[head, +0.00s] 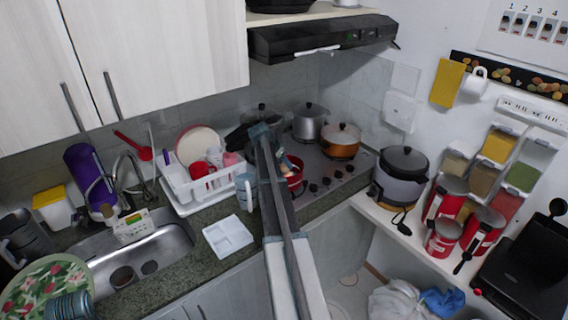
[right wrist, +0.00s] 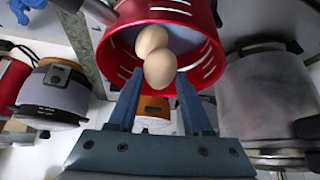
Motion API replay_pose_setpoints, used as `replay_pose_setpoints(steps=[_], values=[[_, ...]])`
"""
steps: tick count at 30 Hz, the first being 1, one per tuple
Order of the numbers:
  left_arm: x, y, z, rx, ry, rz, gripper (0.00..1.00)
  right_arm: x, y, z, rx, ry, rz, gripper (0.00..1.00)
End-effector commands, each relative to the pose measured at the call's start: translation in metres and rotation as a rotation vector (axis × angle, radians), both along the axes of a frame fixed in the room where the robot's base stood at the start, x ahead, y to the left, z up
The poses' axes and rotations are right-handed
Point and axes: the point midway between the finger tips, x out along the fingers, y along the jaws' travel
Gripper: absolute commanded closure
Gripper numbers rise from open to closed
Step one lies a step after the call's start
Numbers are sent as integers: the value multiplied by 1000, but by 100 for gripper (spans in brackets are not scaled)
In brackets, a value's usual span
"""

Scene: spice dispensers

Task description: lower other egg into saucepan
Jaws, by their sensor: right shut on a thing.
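The red saucepan (head: 297,182) stands on the hob, partly hidden behind my right arm in the head view. In the right wrist view, its open red wall (right wrist: 203,20) surrounds a grey inside. One pale brown egg (right wrist: 152,38) is in the saucepan. A second egg (right wrist: 160,71) is between the fingertips of my right gripper (right wrist: 159,80), which is shut on it. This egg overlaps the first egg and the pan opening in the view; I cannot tell if the eggs touch. In the head view my right gripper (head: 283,163) is small over the saucepan. My left gripper is not in view.
An orange pot (head: 341,146) and a steel pot (head: 310,124) stand behind the saucepan. A dish rack (head: 190,187) is to the left. A rice cooker (head: 402,174) stands to the right on a shelf. A range hood (head: 320,38) hangs above.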

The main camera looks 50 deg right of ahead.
Motion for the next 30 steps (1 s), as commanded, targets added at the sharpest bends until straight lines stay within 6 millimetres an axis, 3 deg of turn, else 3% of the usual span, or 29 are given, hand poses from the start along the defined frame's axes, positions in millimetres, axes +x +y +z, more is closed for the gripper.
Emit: replay_pose_setpoints(steps=[7, 8, 13, 23, 30], values=[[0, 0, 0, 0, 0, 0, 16, 0, 0, 0, 0, 0, 0, 100], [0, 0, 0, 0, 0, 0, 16, 0, 0, 0, 0, 0, 0, 45], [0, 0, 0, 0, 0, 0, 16, 0, 0, 0, 0, 0, 0, 15], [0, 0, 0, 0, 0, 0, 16, 0, 0, 1, 0, 0, 0, 15], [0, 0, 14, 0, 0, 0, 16, 0, 8, 14, 0, 1, 1, 15]])
